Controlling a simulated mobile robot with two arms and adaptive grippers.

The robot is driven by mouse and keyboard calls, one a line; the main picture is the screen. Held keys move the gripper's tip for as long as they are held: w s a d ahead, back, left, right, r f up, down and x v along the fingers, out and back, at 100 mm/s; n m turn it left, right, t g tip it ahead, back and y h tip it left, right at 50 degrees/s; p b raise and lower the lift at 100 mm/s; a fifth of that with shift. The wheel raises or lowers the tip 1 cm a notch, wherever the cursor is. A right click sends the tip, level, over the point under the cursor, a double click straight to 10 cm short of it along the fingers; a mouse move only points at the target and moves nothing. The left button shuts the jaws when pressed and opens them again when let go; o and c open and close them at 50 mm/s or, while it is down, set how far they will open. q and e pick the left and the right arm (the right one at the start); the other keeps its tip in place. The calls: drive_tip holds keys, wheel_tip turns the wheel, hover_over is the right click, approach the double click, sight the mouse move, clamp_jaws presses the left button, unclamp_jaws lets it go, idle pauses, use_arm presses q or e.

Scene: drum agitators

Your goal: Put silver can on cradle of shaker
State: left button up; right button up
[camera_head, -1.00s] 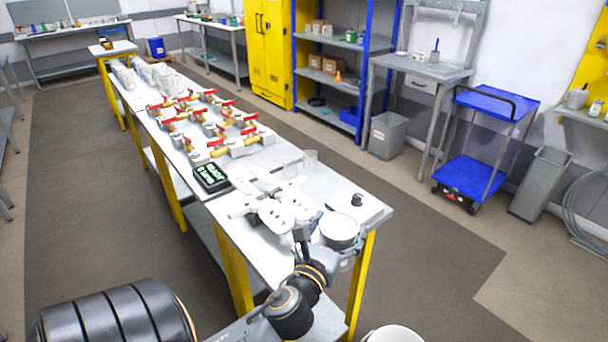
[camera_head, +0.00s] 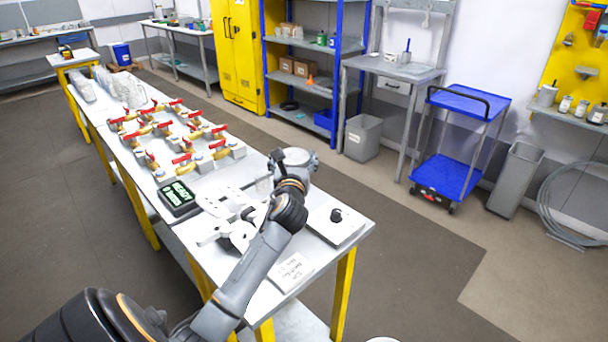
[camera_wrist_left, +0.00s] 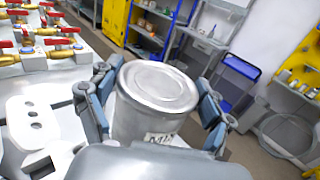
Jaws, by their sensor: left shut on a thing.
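The silver can (camera_head: 293,154) is held upright in my left gripper (camera_head: 291,163), above the far right side of the bench. In the left wrist view the can (camera_wrist_left: 158,88) sits between the two fingers, which press on its sides; its lid faces up and part of a label shows low down. A white shaped assembly with holes (camera_head: 238,234), perhaps the shaker's cradle, lies on the bench to the left of my forearm. It also shows at the left of the wrist view (camera_wrist_left: 34,122). My forearm hides part of it. My right gripper is out of view.
A flat white unit with a black knob (camera_head: 336,228) stands at the right bench edge. A white label card (camera_head: 292,271) lies at the front.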

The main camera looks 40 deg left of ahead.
use_arm(q)
drive_tip(key=w+f+b, duration=0.2)
drive_tip(key=w+f, duration=0.5)
drive_tip(key=f, duration=0.3)
drive_tip(key=shift+a+b, duration=0.3)
drive_tip(key=shift+b, duration=0.1)
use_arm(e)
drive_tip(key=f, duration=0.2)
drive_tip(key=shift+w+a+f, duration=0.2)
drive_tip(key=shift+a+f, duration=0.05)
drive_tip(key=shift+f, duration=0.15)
use_arm(q)
drive_tip(key=shift+w, duration=0.1)
drive_tip(key=o, duration=1.7)
drive_tip(key=shift+f, duration=0.15)
drive_tip(key=shift+o, duration=0.2)
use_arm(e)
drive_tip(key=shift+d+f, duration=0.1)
